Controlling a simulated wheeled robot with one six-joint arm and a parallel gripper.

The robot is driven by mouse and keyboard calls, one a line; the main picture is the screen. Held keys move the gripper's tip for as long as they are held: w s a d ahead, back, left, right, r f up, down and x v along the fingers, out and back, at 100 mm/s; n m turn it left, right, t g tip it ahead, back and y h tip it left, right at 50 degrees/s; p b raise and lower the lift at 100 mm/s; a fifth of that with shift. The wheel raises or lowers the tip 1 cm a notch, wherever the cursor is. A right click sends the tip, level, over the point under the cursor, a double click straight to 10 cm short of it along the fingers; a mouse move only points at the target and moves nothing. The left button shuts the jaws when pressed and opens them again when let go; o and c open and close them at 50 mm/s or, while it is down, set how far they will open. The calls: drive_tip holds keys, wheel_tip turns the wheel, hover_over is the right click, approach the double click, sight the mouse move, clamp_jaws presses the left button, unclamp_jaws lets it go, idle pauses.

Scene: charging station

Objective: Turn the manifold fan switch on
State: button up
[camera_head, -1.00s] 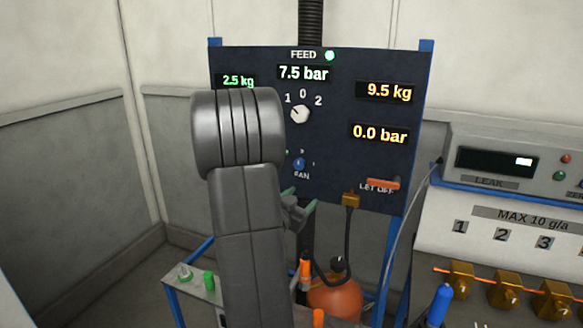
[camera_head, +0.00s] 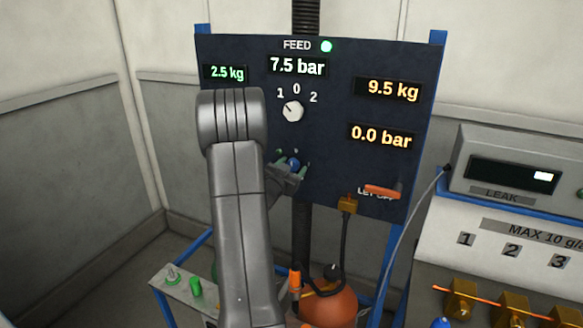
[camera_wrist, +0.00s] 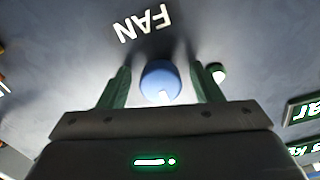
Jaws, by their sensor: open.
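The fan switch is a round blue knob (camera_head: 293,163) low on the dark blue panel (camera_head: 330,120). In the wrist view the blue knob (camera_wrist: 160,80) has a white mark on its rim, on the side towards my gripper. The FAN label (camera_wrist: 145,22) shows upside down beyond it. My gripper (camera_wrist: 160,88) is open, with one green finger on each side of the knob and a gap on both sides. In the head view my gripper (camera_head: 291,168) is at the knob, partly hidden by my arm.
A white selector knob (camera_head: 292,111) marked 1, 0, 2 sits above the fan switch. An orange LET OFF lever (camera_head: 382,191) and a brass fitting (camera_head: 347,205) are at lower right.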

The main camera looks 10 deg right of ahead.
drive_tip(key=shift+c, duration=0.5)
drive_tip(key=c, duration=0.9)
